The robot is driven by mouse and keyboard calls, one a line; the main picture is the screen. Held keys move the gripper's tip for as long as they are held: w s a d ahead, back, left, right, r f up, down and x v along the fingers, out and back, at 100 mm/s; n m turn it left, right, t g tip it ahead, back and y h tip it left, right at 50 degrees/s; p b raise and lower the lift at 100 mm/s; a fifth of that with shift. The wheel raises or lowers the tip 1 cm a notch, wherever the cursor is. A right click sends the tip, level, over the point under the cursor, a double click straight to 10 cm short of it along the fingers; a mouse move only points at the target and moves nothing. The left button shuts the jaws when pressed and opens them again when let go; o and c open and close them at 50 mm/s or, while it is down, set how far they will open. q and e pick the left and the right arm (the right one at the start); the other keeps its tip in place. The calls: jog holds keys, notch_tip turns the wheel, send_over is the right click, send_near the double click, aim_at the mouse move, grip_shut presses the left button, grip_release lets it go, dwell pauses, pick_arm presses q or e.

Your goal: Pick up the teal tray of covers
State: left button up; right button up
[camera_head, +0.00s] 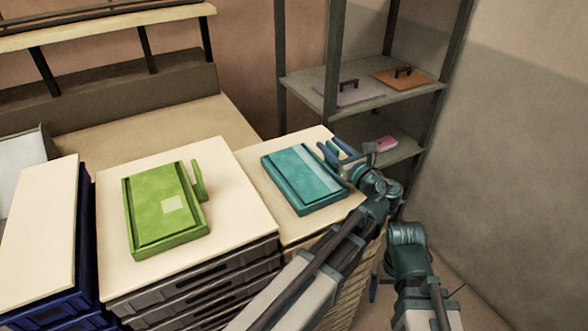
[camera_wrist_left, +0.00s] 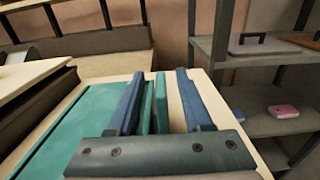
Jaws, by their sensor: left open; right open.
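The teal tray (camera_head: 302,182) with a lighter strip on its lid lies flat on a pale board at the middle. Its flat top also shows at the left of the left wrist view (camera_wrist_left: 75,125). My left gripper (camera_head: 343,153) is at the tray's right side. In the left wrist view its two blue fingers (camera_wrist_left: 160,100) are apart, with the upright teal side handle (camera_wrist_left: 161,98) between them. A gap shows between the handle and the right finger. My right arm shows at the lower right of the head view, but its gripper does not show.
A green tray (camera_head: 160,213) with a side handle lies on the pale-topped stack of grey crates (camera_head: 245,250) to the left. A metal shelf (camera_head: 325,88) behind holds a grey and an orange lidded item, with a pink block (camera_head: 384,144) lower. Blue crates (camera_head: 50,305) stand far left.

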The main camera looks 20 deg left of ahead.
pick_arm(q)
jog(key=shift+s+d+r, duration=0.1)
jog(key=shift+d, duration=0.2)
jog(key=shift+c, duration=0.9)
jog(key=shift+a, duration=0.2)
jog(key=c, duration=0.5)
grip_shut()
